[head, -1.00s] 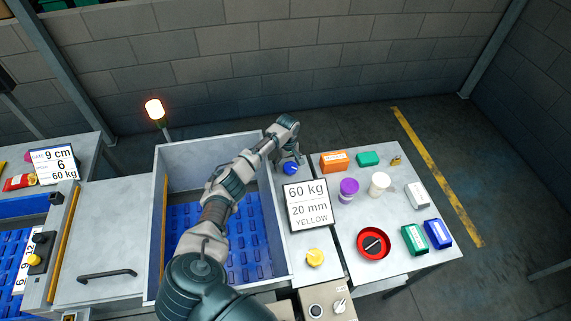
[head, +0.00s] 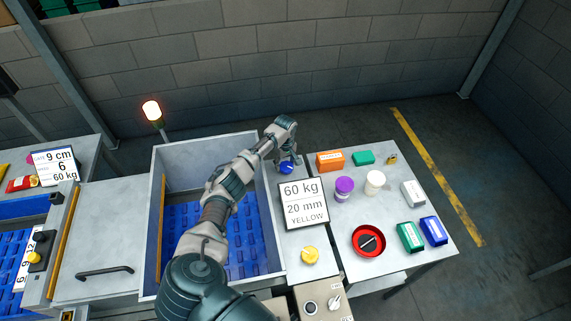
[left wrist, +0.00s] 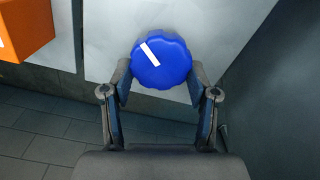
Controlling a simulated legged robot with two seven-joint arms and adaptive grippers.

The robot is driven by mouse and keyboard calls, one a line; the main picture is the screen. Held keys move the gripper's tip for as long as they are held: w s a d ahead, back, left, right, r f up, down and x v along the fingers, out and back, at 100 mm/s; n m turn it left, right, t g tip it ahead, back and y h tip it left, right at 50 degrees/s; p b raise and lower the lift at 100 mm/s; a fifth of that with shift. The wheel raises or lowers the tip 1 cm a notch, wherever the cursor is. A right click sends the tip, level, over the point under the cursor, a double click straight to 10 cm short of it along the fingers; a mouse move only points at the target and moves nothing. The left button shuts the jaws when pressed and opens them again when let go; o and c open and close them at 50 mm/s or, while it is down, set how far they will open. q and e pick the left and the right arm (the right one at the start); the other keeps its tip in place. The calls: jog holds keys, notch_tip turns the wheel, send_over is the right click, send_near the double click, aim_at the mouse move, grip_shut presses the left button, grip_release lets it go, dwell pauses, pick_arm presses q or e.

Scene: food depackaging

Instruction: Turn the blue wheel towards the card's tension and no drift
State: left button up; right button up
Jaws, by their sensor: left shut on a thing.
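The blue wheel (head: 287,168) stands at the far end of the narrow panel right of the bin. In the left wrist view the wheel (left wrist: 160,60) is scalloped, with a white mark pointing to its upper left. My left gripper (head: 286,158) reaches over the bin to it. In the left wrist view the left gripper's fingers (left wrist: 160,77) are shut on the wheel from both sides. The card (head: 304,206) reads 60 kg, 20 mm, YELLOW. I see no scale around the wheel. My right gripper is not in view.
A yellow knob (head: 310,255) sits nearer on the same panel. The table at right holds an orange box (head: 330,160), a purple-lidded jar (head: 344,188), a red dish (head: 368,241) and several other items. A lit lamp (head: 152,110) stands behind the bin with blue slats (head: 240,262).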

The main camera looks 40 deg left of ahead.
aim_at(286, 165)
pick_arm(q)
jog(key=shift+s+d+f, duration=0.1)
jog(key=shift+d, duration=0.35)
jog(key=shift+m+p, duration=0.4)
jog(key=shift+p, duration=0.1)
jog(key=shift+m, duration=0.3)
jog(key=o, duration=1.2)
jog(key=shift+c, duration=0.2)
jog(key=shift+d+r, duration=0.15)
jog(key=shift+r, duration=0.55)
notch_tip(286, 165, up, 11)
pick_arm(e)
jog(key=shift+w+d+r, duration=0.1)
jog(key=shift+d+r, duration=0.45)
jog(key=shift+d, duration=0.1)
pick_arm(q)
jog(key=shift+f, duration=0.15)
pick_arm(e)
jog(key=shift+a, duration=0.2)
